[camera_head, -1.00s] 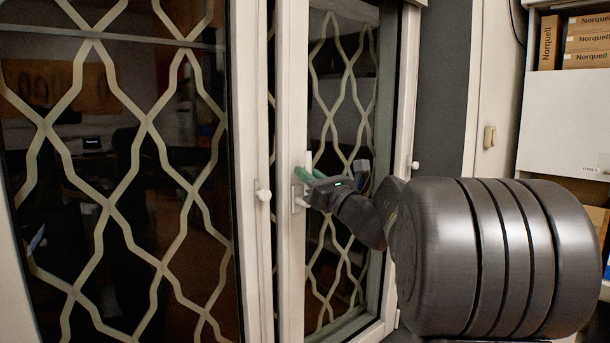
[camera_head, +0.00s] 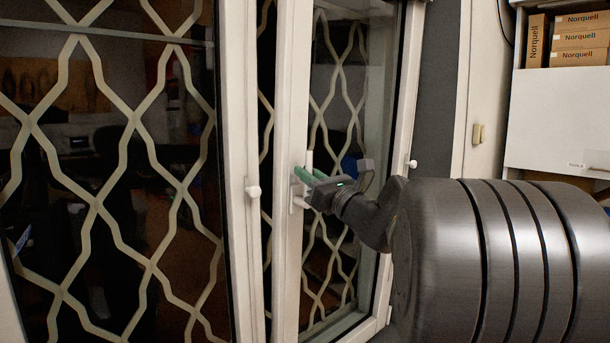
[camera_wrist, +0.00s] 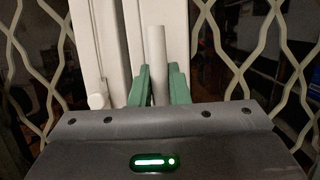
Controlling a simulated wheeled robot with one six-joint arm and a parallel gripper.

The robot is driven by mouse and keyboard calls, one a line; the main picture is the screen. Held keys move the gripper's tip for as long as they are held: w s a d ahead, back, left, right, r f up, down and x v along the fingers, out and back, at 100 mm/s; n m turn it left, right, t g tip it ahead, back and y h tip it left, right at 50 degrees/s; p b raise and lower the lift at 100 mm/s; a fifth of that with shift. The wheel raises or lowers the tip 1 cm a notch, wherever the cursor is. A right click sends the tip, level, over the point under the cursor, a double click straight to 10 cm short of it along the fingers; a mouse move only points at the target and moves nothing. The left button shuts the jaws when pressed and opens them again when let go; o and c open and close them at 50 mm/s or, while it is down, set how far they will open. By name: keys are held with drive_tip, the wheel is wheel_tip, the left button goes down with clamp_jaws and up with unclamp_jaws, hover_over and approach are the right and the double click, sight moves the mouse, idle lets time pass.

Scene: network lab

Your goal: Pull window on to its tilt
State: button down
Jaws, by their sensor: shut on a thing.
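The window's right sash has a white frame (camera_head: 291,120) and a dark pane with a pale lattice behind it. A dark gap shows between this sash and the white frame on its left, wider at the top than low down. The white handle (camera_head: 309,160) points up on the sash's left stile; it also shows upright in the wrist view (camera_wrist: 157,60). My gripper (camera_head: 306,174) is shut on the handle, with one green finger on each side of it in the wrist view (camera_wrist: 158,82). The fingers partly hide the handle's lower end.
A left window panel (camera_head: 120,200) with lattice stands beside the sash. Small white knobs (camera_head: 253,191) sit on the frames. To the right are a white cabinet (camera_head: 560,120) and cardboard boxes (camera_head: 582,40) on a shelf. My arm fills the lower right.

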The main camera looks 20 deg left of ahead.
drive_tip(key=shift+s+d+r, duration=0.15)
drive_tip(key=shift+s+d, duration=0.15)
drive_tip(key=shift+d, duration=0.4)
drive_tip(key=shift+s+d+r, duration=0.1)
drive_tip(key=shift+s+d, duration=0.15)
drive_tip(key=shift+d, duration=0.4)
drive_tip(key=c, duration=1)
unclamp_jaws()
drive_tip(key=shift+f, duration=0.15)
drive_tip(key=s+d, duration=0.3)
drive_tip(key=d, duration=0.6)
drive_tip(key=shift+s, duration=0.4)
drive_tip(key=shift+f, duration=0.1)
drive_tip(key=w+a, duration=0.4)
drive_tip(key=a, duration=0.5)
